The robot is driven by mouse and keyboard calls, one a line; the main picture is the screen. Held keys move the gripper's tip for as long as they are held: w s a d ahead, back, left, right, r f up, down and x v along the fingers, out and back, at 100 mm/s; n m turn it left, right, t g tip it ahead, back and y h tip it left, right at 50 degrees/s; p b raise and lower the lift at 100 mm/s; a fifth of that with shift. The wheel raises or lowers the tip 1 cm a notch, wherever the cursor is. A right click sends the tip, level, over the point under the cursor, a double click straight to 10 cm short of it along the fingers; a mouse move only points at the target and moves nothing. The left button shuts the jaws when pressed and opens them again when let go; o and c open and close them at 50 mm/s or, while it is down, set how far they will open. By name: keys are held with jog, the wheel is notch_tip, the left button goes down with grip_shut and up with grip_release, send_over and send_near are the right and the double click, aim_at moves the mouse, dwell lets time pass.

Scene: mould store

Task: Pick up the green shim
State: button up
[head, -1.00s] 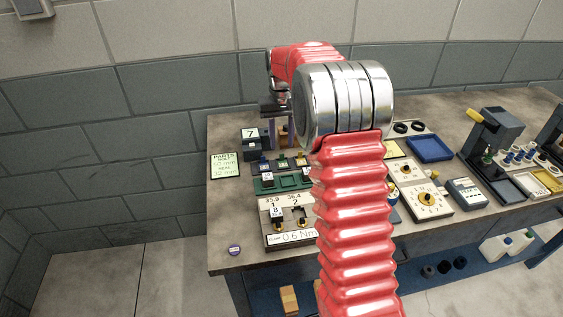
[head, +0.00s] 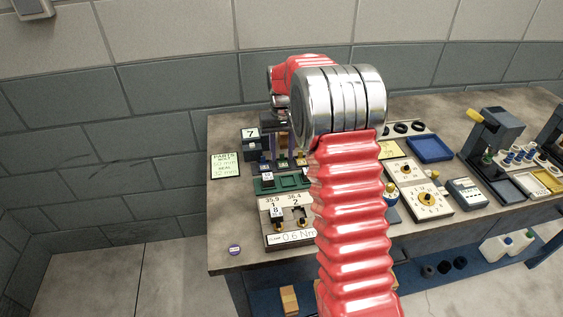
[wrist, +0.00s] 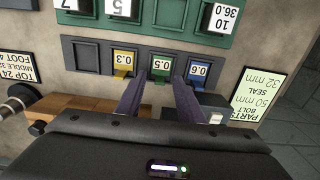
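The green shim (wrist: 161,75), marked 0.5, sits in a dark rack (wrist: 87,54) in the wrist view. The yellow shim (wrist: 124,60), marked 0.3, is on its left and the blue shim (wrist: 199,72), marked 0.6, on its right. My gripper (wrist: 158,82) is open. Its two purple-grey fingers point at the rack, one on each side of the green shim's lower part, with nothing held. I cannot tell how much height is left between the fingertips and the shim. In the head view my gripper (head: 280,153) is over the shim rack.
A green tray (wrist: 188,41) with numbered blocks lies beyond the rack in the wrist view. A brown block (wrist: 80,112) and a parts card (wrist: 258,95) are close by. In the head view, the torque panel (head: 290,225) stands at the bench front, and a dial box (head: 428,200) is to the right.

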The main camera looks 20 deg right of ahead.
aim_at(282, 154)
jog(key=shift+c, duration=0.4)
grip_shut()
jog(key=shift+r, duration=0.1)
notch_tip(282, 154, up, 10)
dwell(0.7)
dwell(0.5)
